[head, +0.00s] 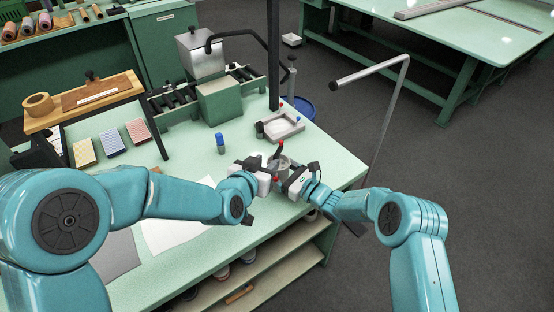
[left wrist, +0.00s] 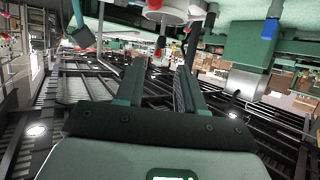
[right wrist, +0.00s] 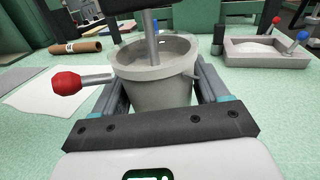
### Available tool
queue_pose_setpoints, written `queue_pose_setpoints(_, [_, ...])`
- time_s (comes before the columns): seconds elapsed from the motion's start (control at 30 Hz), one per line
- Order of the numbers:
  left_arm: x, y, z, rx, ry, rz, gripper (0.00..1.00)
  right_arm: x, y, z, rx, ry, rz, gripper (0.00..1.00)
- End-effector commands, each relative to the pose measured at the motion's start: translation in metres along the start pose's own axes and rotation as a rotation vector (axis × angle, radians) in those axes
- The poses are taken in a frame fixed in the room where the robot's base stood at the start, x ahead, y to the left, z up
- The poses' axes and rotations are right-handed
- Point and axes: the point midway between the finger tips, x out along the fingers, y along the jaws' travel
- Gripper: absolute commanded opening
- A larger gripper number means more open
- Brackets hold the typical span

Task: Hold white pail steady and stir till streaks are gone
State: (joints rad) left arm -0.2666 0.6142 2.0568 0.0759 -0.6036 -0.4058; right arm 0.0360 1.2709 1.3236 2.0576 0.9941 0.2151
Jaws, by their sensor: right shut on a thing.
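The pale grey-white pail (right wrist: 152,88) stands upright between the fingers of my right gripper (right wrist: 160,92), which is shut on it. A red-knobbed handle (right wrist: 68,82) sticks out of its left side in the right wrist view. A grey upright shaft (right wrist: 151,40) reaches into the pail; its top is cut off there. The pail (head: 284,164) is partly hidden by the grippers in the head view. My left gripper (left wrist: 158,72) has its fingers apart with nothing seen between them, close beside the pail. I cannot make out streaks in the pail.
A shallow tray (head: 290,133) with red and blue knobs lies behind the pail. A blue-capped bottle (head: 220,143) stands to the left. A bent metal rod (head: 370,72) rises beyond the table's right edge. White paper (head: 172,228) lies at the front left.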

Motion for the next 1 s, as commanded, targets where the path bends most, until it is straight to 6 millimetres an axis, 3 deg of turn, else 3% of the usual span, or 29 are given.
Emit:
queue_pose_setpoints(0.17, [0.020,0.000,0.001,0.000,-0.001,0.000,0.38,0.000,0.000,-0.002,-0.001,0.004,0.000,0.23])
queue_pose_setpoints(0.4, [0.073,0.000,0.001,0.001,0.000,-0.001,0.38,0.000,0.000,-0.001,-0.001,0.003,0.000,0.23])
queue_pose_setpoints(0.6, [0.105,0.000,0.000,0.000,0.001,-0.001,0.38,0.000,0.000,-0.001,-0.001,0.003,-0.001,0.23])
queue_pose_setpoints(1.0, [0.118,-0.001,0.000,0.000,0.001,-0.001,0.38,0.000,0.000,-0.001,-0.001,0.003,-0.001,0.23])
